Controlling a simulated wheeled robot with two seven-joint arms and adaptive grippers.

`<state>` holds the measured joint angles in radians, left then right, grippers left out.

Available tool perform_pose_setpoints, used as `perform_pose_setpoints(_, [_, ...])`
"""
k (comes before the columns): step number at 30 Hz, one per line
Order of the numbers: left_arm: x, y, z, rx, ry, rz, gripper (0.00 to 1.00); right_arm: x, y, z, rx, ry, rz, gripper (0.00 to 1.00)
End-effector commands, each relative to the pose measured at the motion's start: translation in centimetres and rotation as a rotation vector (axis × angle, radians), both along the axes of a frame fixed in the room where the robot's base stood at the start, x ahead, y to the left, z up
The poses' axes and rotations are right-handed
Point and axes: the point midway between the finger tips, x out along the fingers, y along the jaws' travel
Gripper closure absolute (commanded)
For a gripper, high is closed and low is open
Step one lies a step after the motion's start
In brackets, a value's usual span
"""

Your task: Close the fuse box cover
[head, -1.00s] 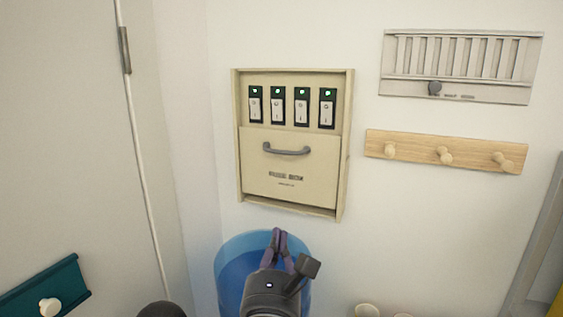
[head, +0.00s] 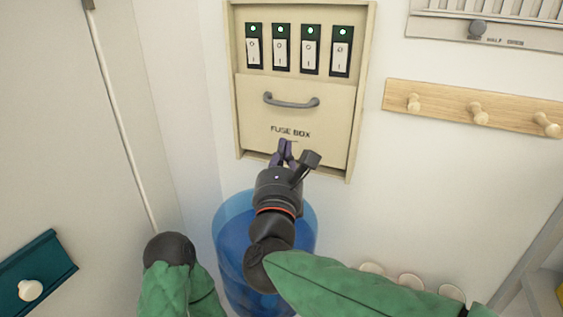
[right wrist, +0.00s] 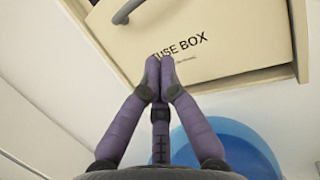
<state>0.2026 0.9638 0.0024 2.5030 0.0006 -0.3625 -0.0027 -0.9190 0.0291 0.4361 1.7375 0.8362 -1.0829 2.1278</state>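The fuse box (head: 368,90) is a cream wall box with a row of several switches, each with a lit green light, showing in its upper half. Its flat cover (head: 252,110) spans the lower half, leaving the switches exposed. The cover bears a grey bar handle (head: 291,101) and the words FUSE BOX. My right gripper (head: 282,148) is just below that lettering, fingertips together and empty. In the right wrist view the cover (right wrist: 215,58) fills the top, with the purple fingers (right wrist: 160,68) overlapping its lower edge. Whether they touch it is unclear. My left gripper does not show.
A blue bin (head: 225,235) stands below the fuse box, behind my right arm. To the right are a wooden peg rail (head: 445,108) and a grey vent panel (head: 430,26). A teal rail with a knob (head: 60,262) is at lower left.

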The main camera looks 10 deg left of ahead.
Motion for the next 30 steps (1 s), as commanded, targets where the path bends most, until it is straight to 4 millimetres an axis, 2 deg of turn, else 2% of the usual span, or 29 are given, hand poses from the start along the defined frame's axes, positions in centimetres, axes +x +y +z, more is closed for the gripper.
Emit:
perform_pose_setpoints(4, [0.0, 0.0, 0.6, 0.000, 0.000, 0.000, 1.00, 2.7, 0.2, 0.8, 0.001, 0.000, -0.003, 1.00])
perform_pose_setpoints(9, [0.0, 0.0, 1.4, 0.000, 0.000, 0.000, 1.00, 3.7, 0.4, 3.0, 0.001, -0.001, -0.001, 1.00])
perform_pose_setpoints(15, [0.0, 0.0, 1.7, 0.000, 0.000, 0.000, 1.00, 4.4, 0.5, 4.1, 0.001, -0.001, 0.000, 1.00])
perform_pose_setpoints(26, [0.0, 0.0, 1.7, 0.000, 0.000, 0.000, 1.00, 4.4, 0.5, 4.1, 0.001, -0.001, 0.000, 1.00])
perform_pose_setpoints(30, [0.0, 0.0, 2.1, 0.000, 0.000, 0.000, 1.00, 4.4, 0.4, 5.6, 0.005, -0.003, -0.001, 1.00])
